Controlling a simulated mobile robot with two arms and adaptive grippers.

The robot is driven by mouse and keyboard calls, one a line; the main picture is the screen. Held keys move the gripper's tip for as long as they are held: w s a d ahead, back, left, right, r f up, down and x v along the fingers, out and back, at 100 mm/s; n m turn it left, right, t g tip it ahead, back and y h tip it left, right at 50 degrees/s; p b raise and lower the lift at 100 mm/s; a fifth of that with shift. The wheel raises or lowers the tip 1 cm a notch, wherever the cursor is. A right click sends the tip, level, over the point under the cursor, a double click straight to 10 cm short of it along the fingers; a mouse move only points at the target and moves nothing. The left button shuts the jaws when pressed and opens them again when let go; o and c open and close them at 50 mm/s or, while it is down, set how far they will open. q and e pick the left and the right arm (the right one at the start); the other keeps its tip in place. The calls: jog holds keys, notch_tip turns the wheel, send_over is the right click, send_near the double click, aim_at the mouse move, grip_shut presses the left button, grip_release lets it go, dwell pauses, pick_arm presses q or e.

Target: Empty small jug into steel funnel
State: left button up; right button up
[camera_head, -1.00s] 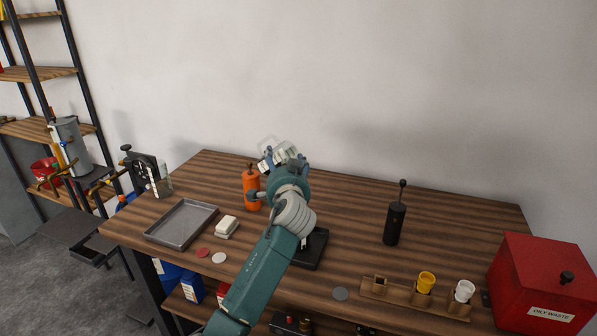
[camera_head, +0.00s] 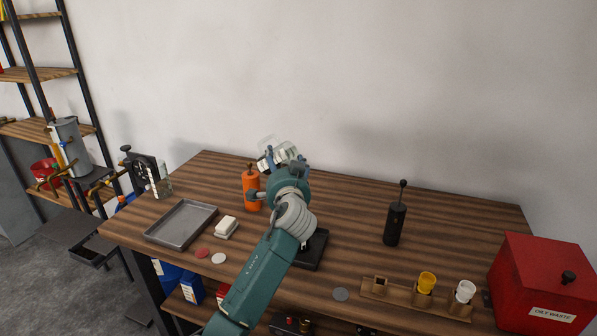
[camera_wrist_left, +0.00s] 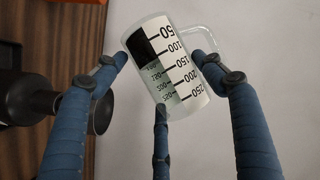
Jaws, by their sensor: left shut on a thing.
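The small jug (camera_head: 268,157) is clear, with a black-and-white measuring scale. My left gripper (camera_head: 283,163) is shut on it and holds it above the back of the bench, left of centre. In the left wrist view the jug (camera_wrist_left: 178,72) is tilted between the blue fingers of the left gripper (camera_wrist_left: 165,82), its handle to the upper right. I cannot make out how much is in it. I cannot pick out the steel funnel; my left arm covers part of the bench. My right gripper is not in view.
An orange bottle (camera_head: 251,188) stands close left of my left gripper. A black stand base (camera_head: 313,250) shows partly behind my arm. A metal tray (camera_head: 181,224) lies left. A black pump-like tool (camera_head: 395,222), cup rack (camera_head: 415,299) and red waste bin (camera_head: 545,285) stand right.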

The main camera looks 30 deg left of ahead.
pick_arm(q)
jog(key=shift+m+t+y+b, duration=0.4)
jog(key=shift+m+b, duration=0.5)
dwell(1.9)
jog(key=shift+m+t+b, duration=0.3)
jog(key=shift+m+b, duration=0.5)
jog(key=shift+m, duration=0.1)
dwell(2.5)
jog(key=shift+m+b, duration=0.3)
jog(key=shift+m, duration=0.1)
jog(key=shift+d+m+t+y+b, duration=0.1)
jog(key=shift+m+t+y+b, duration=0.2)
jog(key=shift+m+t+y, duration=0.1)
dwell(1.0)
